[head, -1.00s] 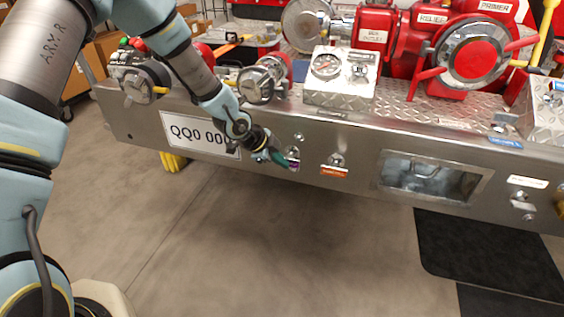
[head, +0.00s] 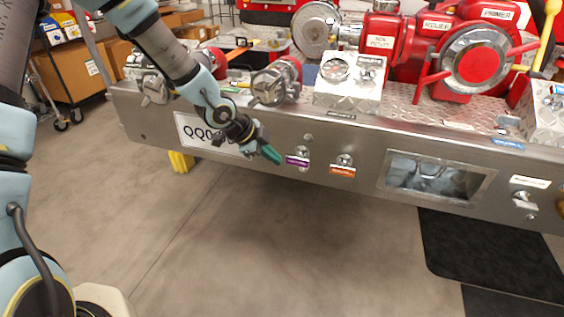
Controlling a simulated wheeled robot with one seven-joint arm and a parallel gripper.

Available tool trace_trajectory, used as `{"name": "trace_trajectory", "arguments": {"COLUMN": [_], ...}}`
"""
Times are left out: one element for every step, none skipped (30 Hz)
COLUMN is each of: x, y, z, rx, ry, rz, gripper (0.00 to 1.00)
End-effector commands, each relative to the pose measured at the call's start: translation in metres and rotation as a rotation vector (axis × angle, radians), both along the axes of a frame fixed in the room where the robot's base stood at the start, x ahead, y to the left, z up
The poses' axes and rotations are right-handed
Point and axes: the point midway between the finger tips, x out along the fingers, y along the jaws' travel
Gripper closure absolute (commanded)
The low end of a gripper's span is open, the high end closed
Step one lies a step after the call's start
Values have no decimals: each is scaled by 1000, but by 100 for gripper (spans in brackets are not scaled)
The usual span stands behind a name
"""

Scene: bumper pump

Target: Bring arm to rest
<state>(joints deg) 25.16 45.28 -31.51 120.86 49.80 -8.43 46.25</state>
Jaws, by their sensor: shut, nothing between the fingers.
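My arm reaches in from the upper left in the head view. My gripper (head: 270,154) has green fingertips, shut and empty. It is in front of the steel bumper (head: 330,200), just left of a small fitting with a purple label (head: 297,161). In the picture there is a small gap between the fingertips and that label. Part of the licence plate (head: 195,132) is hidden behind my gripper and wrist.
A fitting with an orange label (head: 342,171) is further right on the bumper. A gauge box (head: 350,92) and red pump (head: 467,58) stand on top. Boxes on a cart (head: 75,75) are at the back left. The floor (head: 270,260) in front is clear, with a black mat (head: 490,255) at right.

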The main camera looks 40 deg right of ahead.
Motion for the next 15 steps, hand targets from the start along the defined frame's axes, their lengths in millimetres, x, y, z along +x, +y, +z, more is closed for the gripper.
{"name": "trace_trajectory", "arguments": {"x": [1, 1, 1, 1, 1, 1, 1, 1, 1, 1, 1, 1, 2, 5, 10], "y": [4, 6, 8, 9, 10, 10, 11, 11, 11, 11, 12, 12, 13, 16, 22], "z": [7, 9, 11, 13, 14, 15, 15, 16, 16, 16, 16, 16, 17, 18, 20], "rx": [-1, -1, 0, -1, -1, -1, -1, -1, -1, -1, -1, 0, 4, 9, 23], "ry": [1, 1, 1, 1, 0, 0, 0, 0, 0, 0, 0, 1, 0, 1, 4], "rz": [3, 2, 2, 1, 0, 0, -1, -1, -1, -1, -1, 1, 7, 18, 45], "gripper": [100, 100, 100, 100, 100, 100, 100, 100, 100, 100, 100, 100, 100, 100, 100]}}
